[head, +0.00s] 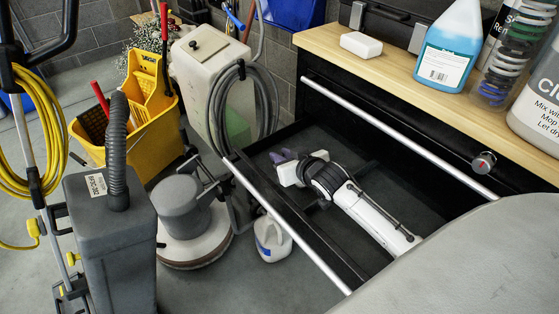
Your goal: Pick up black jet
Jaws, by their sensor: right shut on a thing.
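My right arm, white with a dark ribbed wrist, reaches from the lower right into the open black drawer (262,150). My right gripper (291,172) is low inside the drawer at its left end. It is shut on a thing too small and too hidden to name. A small purple object (278,158) shows right beside the gripper; I cannot tell whether they touch. I cannot make out a black jet against the dark drawer. My left gripper is not in view.
A wooden worktop (396,72) above the drawer bears a white block (361,45), a blue bottle (449,50) and other containers. A floor machine (186,215), a white jug (271,238) and a yellow mop bucket (145,125) crowd the left. A large grey surface covers the lower right.

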